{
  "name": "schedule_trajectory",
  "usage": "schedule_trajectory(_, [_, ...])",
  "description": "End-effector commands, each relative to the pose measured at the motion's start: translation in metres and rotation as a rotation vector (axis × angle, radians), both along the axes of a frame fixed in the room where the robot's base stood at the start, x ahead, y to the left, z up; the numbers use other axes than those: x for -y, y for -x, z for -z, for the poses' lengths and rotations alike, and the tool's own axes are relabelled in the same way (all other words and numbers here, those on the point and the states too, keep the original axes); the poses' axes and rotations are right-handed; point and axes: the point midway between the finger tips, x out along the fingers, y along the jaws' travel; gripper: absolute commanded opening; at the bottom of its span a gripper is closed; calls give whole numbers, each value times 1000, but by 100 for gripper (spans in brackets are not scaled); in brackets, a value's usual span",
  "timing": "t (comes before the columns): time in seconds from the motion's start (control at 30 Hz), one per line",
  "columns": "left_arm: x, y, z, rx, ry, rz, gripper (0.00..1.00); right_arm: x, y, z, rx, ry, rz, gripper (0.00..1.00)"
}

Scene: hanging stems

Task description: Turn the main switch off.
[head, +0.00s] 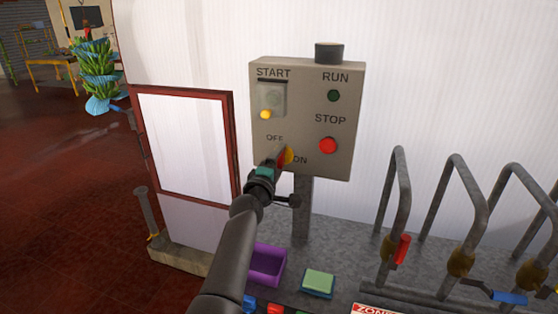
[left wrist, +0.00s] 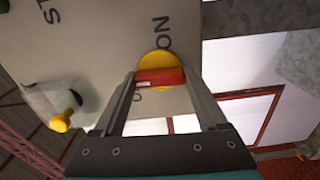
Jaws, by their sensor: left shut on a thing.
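The main switch is a yellow disc (head: 289,156) with a red handle, low on the grey control box (head: 345,68), between the OFF and ON labels. In the left wrist view the yellow disc (left wrist: 158,59) and red handle (left wrist: 160,78) show between my fingers. My left gripper (head: 277,161) is at the switch, shut on the red handle, with a finger on each end of it. The gripper covers part of the switch in the head view. I cannot tell which label the handle points to. My right gripper is not in view.
Above the switch are a START lever with a yellow knob (head: 265,114), a red STOP button (head: 328,145) and a green RUN lamp (head: 334,96). Bent pipes with valves (head: 400,249) stand at the right. A purple bin (head: 268,265) and green sponge-like block (head: 319,281) lie below.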

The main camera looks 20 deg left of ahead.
Motion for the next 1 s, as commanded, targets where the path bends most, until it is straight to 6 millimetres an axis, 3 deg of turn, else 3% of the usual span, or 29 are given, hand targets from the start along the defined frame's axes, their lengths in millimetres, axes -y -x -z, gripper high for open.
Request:
schedule_trajectory(0.7, [1,0,1,-5,79,1,19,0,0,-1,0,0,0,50])
schedule_trajectory(0.73, [1,0,1,-5,79,1,77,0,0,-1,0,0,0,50])
schedule_trajectory(0.93, [0,0,1,-4,76,1,100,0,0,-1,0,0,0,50])
schedule_trajectory(1.0, [0,0,0,-4,75,1,100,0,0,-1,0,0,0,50])
